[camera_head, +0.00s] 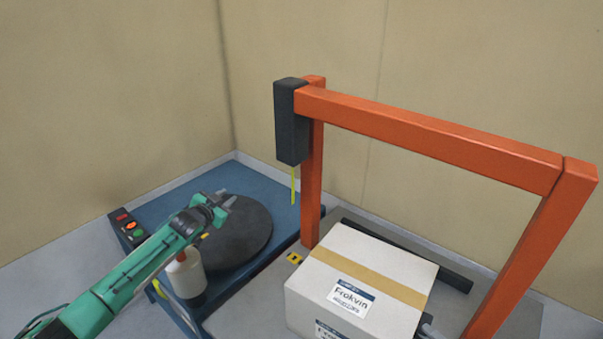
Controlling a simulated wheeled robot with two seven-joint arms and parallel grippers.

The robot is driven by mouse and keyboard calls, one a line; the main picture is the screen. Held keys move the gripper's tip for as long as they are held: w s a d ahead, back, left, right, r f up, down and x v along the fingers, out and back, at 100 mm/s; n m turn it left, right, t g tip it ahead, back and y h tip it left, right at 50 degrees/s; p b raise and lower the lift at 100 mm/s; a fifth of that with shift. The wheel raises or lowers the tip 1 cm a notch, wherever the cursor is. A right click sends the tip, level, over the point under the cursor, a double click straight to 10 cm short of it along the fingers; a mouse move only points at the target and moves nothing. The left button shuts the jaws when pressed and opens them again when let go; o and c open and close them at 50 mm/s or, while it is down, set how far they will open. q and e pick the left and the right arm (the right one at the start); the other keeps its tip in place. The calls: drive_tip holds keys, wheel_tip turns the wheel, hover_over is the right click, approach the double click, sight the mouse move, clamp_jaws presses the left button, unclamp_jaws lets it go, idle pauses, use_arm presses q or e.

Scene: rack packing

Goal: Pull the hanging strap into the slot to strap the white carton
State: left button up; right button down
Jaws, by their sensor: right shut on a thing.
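The white carton (345,270), with brown tape on top and a "Frokvin" label, stands under the orange arch (430,135). A yellow-green strap (294,186) hangs free from the dark head (290,122) on the arch's left post. Its lower end is above a small yellow plate with a dark slot (295,258), left of the carton. My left gripper (226,199) is open and empty over the dark disc, left of the strap and apart from it. My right gripper (428,327) shows only as a grey piece at the carton's lower right side, mostly hidden; it is shut there.
A dark round disc (250,232) lies on the blue bench (170,207). A white bottle (186,276) stands beneath my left arm. A button box (127,228) is at the bench's left end. A black bar (455,279) runs behind the carton.

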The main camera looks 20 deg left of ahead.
sight(292, 173)
use_arm(q)
drive_tip(key=s+d+r+t+h, duration=0.1)
drive_tip(key=s+d+r+h, duration=0.2)
drive_tip(key=d, duration=0.5)
drive_tip(key=s+d+r+h, duration=0.1)
drive_tip(key=d+r+h, duration=0.2)
drive_tip(key=d+r, duration=0.35)
drive_tip(key=shift+n, duration=0.4)
drive_tip(key=x, duration=1.2)
drive_tip(key=shift+d+f, duration=0.3)
drive_tip(key=shift+d, duration=0.1)
clamp_jaws()
